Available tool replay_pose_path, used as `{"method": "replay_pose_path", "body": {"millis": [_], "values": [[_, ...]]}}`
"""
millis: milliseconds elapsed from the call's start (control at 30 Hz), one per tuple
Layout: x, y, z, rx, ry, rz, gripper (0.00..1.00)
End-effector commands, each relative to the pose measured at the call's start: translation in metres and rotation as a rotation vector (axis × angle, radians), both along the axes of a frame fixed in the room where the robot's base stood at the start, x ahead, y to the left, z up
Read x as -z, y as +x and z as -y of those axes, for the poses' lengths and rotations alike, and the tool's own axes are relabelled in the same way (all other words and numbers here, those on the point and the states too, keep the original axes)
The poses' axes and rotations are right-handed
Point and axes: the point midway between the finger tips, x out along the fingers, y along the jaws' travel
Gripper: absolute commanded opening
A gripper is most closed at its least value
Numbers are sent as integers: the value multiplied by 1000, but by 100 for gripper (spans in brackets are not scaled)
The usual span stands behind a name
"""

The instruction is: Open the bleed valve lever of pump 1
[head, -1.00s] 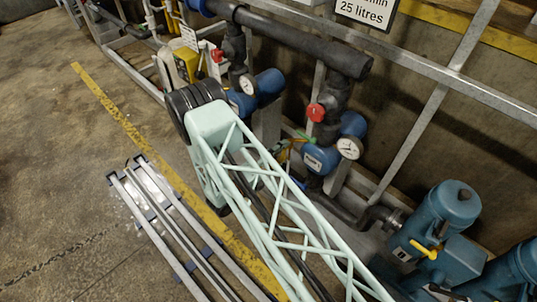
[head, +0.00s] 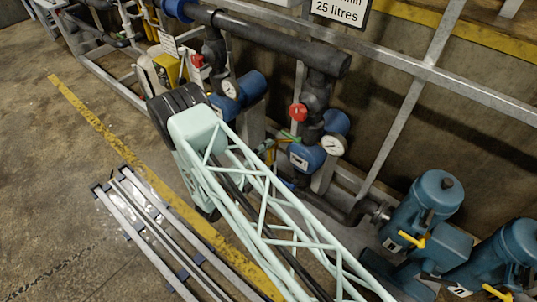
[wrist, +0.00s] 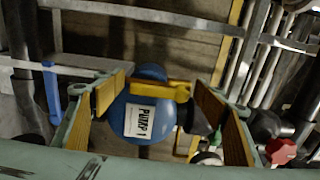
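In the wrist view, pump 1 (wrist: 149,103) is a round blue body with a white "PUMP 1" label. A yellow lever (wrist: 160,88) lies roughly level across its upper side, with a rounded thicker end at the right. My gripper (wrist: 160,85) is open, its wood-coloured finger pads on either side of the lever and pump. Whether a pad touches the lever's left end I cannot tell.
A red valve handle (wrist: 281,150) and a green cone-shaped part (wrist: 218,138) are right of the pump in the wrist view. A blue bar (wrist: 52,92) is at left. Pipes and a grey frame rail (head: 430,72) surround the pumps. Floor at left is mostly open.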

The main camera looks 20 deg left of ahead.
Motion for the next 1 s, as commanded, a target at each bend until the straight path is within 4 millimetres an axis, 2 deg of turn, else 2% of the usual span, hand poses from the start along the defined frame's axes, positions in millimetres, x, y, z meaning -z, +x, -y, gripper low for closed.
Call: {"method": "replay_pose_path", "body": {"millis": [467,667,1000], "values": [[0,-6,-3,-1,1,0,65],[0,-20,-8,-2,1,0,65],[0,-57,-22,-3,0,0,65]]}}
